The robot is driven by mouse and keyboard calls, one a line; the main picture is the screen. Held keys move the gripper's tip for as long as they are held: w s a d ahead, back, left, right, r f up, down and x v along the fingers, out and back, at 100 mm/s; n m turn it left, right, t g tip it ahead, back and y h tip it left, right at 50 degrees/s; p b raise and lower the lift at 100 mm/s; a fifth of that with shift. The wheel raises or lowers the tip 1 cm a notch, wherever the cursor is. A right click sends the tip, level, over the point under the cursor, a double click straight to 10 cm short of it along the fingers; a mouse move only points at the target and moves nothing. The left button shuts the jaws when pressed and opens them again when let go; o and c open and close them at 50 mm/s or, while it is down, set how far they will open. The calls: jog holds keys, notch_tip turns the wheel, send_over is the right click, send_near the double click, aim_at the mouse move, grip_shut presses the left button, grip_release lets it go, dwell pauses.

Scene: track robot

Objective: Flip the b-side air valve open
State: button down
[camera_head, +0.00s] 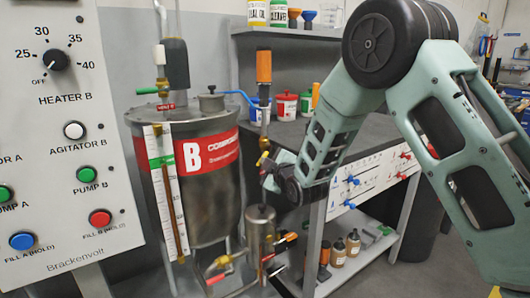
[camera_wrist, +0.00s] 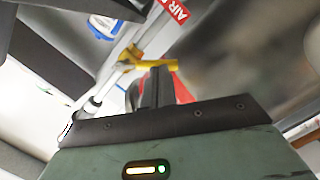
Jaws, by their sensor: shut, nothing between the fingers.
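The air valve shows in the wrist view as a yellow lever (camera_wrist: 160,64) on a pale pipe, below a red tag (camera_wrist: 173,8) whose readable part says "AIR". The lever seems to lie across the pipe. My gripper (camera_wrist: 156,86) is shut and empty, its dark fingertips right at the lever; I cannot tell whether they touch it. In the head view my gripper (camera_head: 268,168) is beside the thin pipe right of the steel tank B (camera_head: 205,195). The valve is small there and partly hidden by my gripper.
The Heater B control panel (camera_head: 75,140) stands at the left. A grey workbench (camera_head: 390,135) with red and blue valve handles on its front is behind my arm. A small steel canister (camera_head: 260,230) and pipes are below my gripper. A shelf (camera_head: 290,30) with bottles hangs behind.

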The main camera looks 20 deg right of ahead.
jog(key=n+b, duration=0.1)
jog(key=d+f+n+b, duration=0.1)
jog(key=n+b, duration=0.1)
jog(key=shift+w+f+t, duration=0.2)
jog(key=shift+t, duration=0.1)
dwell(0.3)
jog(key=shift+w+d+f+n+b, duration=0.15)
jog(key=shift+d+n+b, duration=0.15)
jog(key=shift+n, duration=0.3)
jog(key=shift+d+f+n+b, duration=0.15)
jog(key=shift+n+b, duration=0.25)
jog(key=shift+n, duration=0.2)
jog(key=shift+r, duration=0.15)
